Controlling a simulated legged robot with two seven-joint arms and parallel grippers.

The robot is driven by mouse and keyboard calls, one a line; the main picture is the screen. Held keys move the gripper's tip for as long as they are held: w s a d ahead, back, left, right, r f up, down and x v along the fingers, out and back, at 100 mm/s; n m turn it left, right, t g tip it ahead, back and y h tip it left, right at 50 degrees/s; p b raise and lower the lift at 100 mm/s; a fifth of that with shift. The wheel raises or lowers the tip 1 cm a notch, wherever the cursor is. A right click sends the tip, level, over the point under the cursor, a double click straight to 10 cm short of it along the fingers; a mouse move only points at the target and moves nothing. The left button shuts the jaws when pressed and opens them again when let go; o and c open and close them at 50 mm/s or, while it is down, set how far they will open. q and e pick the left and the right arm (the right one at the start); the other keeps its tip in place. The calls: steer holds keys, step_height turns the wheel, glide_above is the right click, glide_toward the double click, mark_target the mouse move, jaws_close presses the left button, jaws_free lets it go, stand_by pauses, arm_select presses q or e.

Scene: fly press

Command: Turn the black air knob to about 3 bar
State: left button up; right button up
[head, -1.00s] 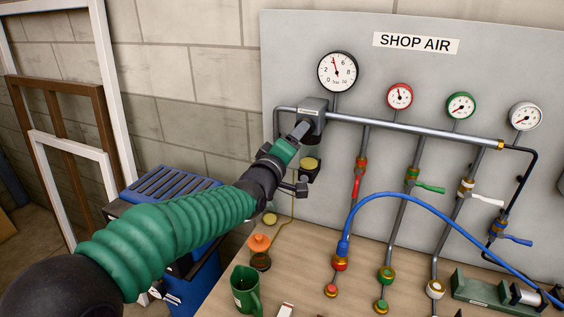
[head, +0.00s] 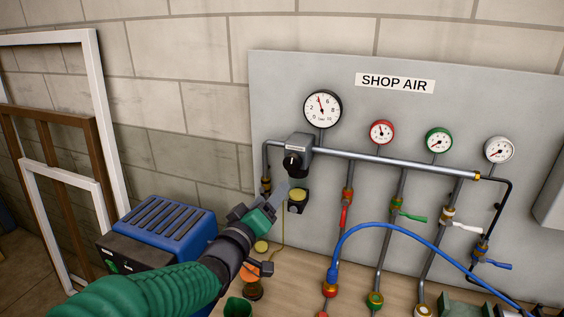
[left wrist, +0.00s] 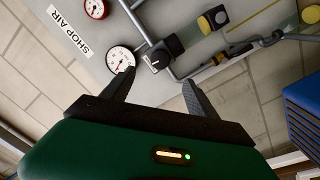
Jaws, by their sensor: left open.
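The black air knob (head: 292,161) is on the front of the grey regulator block (head: 299,143) at the left end of the pipe. It also shows in the left wrist view (left wrist: 156,63), with a pale mark on its face. The large white gauge (head: 322,108) is above it; its red needle points up and slightly left, but the exact value is too small to read. My left gripper (head: 284,187) is open and empty, below and in front of the knob, apart from it. In the left wrist view, the knob lies beyond the gap between the spread fingers (left wrist: 160,84).
A small black unit with a yellow face (head: 298,199) is close to the right of my gripper. Red (head: 344,215), green and white valve levers and a blue hose (head: 390,225) are further right. A blue-topped box (head: 165,230) stands left of my arm. An orange-topped item (head: 250,273) is below.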

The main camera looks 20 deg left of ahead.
arm_select(q)
steer(key=r+m+p, duration=0.2)
steer(key=m+p, duration=0.4)
steer(key=p, duration=0.2)
steer(key=m+p, duration=0.1)
steer(key=p, duration=0.5)
glide_toward(291, 165)
steer(key=shift+y, duration=0.3)
steer(key=w, duration=0.9)
steer(key=shift+w+d+r, duration=0.1)
steer(key=shift+d, duration=0.15)
steer(key=shift+w, duration=0.3)
arm_select(e)
steer(key=w+v, duration=0.2)
steer(key=v, duration=0.6)
steer(key=w+r+v, duration=0.1)
steer(key=v, duration=0.8)
steer(key=shift+w, duration=0.6)
arm_select(q)
steer(key=shift+d, duration=0.1)
arm_select(e)
steer(key=shift+f, duration=0.1)
